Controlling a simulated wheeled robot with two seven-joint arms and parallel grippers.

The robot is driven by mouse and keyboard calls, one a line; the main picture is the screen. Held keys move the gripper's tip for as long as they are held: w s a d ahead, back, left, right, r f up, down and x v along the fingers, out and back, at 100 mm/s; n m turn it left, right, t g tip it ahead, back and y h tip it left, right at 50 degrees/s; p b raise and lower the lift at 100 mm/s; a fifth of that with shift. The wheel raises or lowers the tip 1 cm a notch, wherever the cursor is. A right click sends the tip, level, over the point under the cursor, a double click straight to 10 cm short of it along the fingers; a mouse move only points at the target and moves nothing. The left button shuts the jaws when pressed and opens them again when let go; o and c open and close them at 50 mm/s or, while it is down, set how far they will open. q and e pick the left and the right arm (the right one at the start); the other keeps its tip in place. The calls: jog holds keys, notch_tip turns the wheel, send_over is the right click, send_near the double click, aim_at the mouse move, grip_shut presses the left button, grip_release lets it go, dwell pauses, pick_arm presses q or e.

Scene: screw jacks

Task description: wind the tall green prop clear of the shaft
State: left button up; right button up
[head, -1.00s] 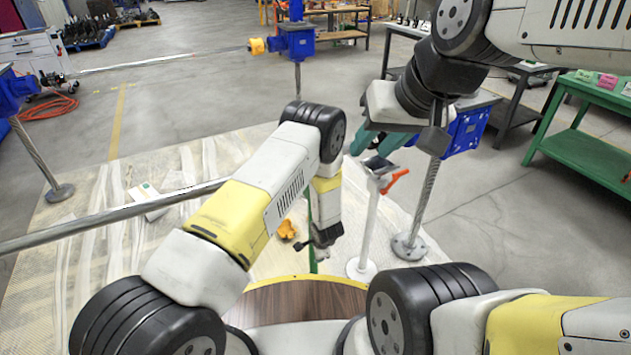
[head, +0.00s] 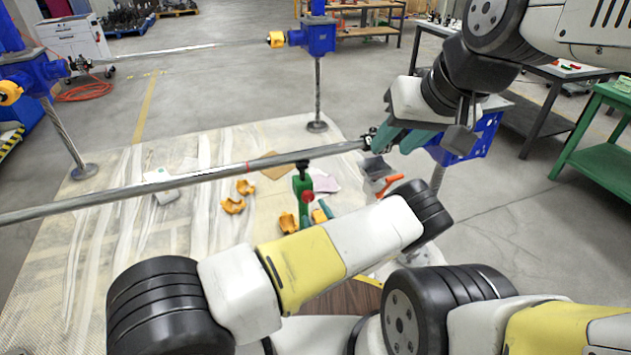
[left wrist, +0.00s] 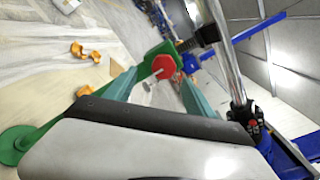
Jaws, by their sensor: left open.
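The tall green prop (head: 303,188) stands under the long grey shaft (head: 200,180) in the head view. Its red hexagonal knob (left wrist: 164,66) faces the left wrist camera, and its dark threaded top (left wrist: 203,38) reaches to the shaft (left wrist: 225,50); I cannot tell whether they touch. My left gripper (left wrist: 160,80) is open, its teal fingers apart with the knob showing between and beyond them. In the head view my forearm hides most of it. My right gripper (head: 398,138) is by the shaft's right end; its opening is unclear.
Orange pieces (head: 233,206) lie loose on the floor sheet left of the prop. A shorter prop with a red-orange handle (head: 390,184) is at right. Blue stands (head: 318,38) are at the back and left. A green table (head: 595,140) stands far right.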

aim_at(309, 199)
pick_arm(q)
jog(key=x, duration=0.7)
jog(key=shift+w+r, duration=0.35)
jog(key=c, duration=1.4)
jog(key=shift+o, duration=0.2)
jog(key=shift+n, duration=0.3)
